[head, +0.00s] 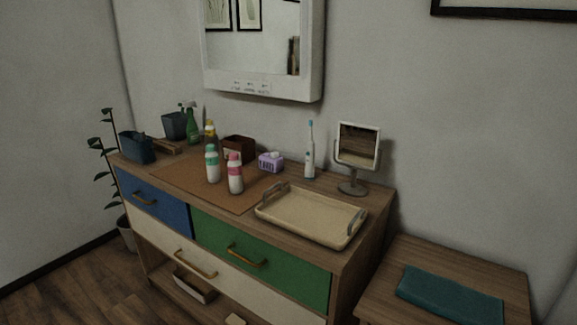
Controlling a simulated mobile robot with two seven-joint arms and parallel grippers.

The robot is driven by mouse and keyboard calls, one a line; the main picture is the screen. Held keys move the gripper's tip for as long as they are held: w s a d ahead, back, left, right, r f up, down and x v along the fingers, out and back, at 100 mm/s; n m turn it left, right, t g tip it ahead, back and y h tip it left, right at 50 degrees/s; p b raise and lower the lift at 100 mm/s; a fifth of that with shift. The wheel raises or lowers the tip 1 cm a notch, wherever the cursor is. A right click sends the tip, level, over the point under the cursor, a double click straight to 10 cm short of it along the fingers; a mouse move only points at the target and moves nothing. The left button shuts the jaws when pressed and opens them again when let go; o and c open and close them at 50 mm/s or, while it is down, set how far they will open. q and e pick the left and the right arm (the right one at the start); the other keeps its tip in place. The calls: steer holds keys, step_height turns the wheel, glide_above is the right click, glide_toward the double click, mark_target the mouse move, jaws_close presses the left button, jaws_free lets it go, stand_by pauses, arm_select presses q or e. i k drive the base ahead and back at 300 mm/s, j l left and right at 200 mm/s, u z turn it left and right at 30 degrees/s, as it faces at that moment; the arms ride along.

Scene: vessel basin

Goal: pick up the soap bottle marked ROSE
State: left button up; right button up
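Three small bottles stand upright close together on the brown mat (191,176) on the dresser top. One is white with a pink-red cap and band (235,174), nearest the front. One is white with a green cap and band (212,164), just left of it. A bottle with a yellow top (210,134) stands behind, partly hidden by the green-capped one. The lettering on the bottles is too small to read, so I cannot tell which is marked ROSE. Neither of my grippers is in view.
A beige tray (312,216) with grey handles lies right of the bottles. Behind are a brown box (238,149), purple pack (270,162), electric toothbrush (310,156), and standing mirror (357,150). A green spray bottle (192,127) and dark bins stand left. The mat's front left is clear.

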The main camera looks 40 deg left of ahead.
mark_target(234, 165)
steer(key=j, duration=0.45)
steer(key=i+j+u, duration=0.15)
steer(key=j, duration=0.65)
steer(key=i+j+u, duration=0.1)
steer(key=j, duration=0.35)
steer(key=i+j+u, duration=0.1)
steer(key=j, duration=0.3)
steer(key=i+j, duration=0.2)
steer(key=j, duration=0.2)
steer(key=u, duration=0.05)
